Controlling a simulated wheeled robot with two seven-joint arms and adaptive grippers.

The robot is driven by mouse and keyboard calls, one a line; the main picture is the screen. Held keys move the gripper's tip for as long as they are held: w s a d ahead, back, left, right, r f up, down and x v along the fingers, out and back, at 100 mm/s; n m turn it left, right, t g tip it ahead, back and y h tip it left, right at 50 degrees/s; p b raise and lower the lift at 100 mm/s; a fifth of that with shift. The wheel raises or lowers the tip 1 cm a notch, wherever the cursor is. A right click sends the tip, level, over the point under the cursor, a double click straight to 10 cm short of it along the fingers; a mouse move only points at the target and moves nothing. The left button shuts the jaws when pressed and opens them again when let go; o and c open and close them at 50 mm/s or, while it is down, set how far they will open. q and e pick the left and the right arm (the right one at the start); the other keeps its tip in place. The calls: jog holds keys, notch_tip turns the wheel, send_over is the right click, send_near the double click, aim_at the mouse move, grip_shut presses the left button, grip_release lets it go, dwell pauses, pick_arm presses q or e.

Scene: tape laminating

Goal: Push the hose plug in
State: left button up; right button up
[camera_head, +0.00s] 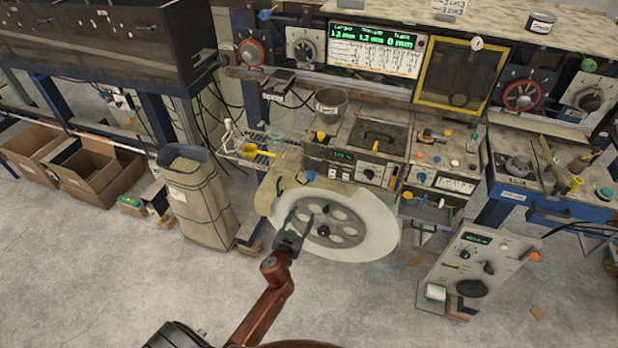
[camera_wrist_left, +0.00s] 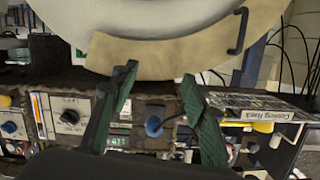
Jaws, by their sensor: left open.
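I cannot say for certain which piece is the hose plug. A blue round knob-like piece (camera_wrist_left: 153,126) shows on the console front in the left wrist view, in the gap between my fingers and beyond them. A small blue piece (camera_head: 311,175) also shows at the console's lower edge in the head view. My left gripper (camera_head: 302,222) is open and empty over the pale round reel (camera_head: 372,245). Its two green-grey fingers stand apart in the left wrist view (camera_wrist_left: 158,80). No hose is clearly seen. My right gripper is out of view.
The worn console (camera_head: 345,158) with knobs and a readout stands behind the reel. A rack labelled "Cooling Rack" (camera_wrist_left: 262,101) is at the right of the wrist view. A tan sack (camera_head: 205,205) and a panel stand (camera_head: 470,268) flank the reel. The front floor is mostly clear.

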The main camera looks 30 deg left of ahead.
pick_arm(q)
jog(key=t, duration=0.2)
send_near(309, 179)
jog(key=d+x, duration=0.1)
jog(key=x, duration=0.2)
jog(key=shift+y, duration=0.4)
jog(key=x, duration=0.7)
jog(key=shift+w+a, duration=0.25)
jog(key=shift+a, duration=0.1)
jog(key=shift+c, duration=0.7)
grip_shut()
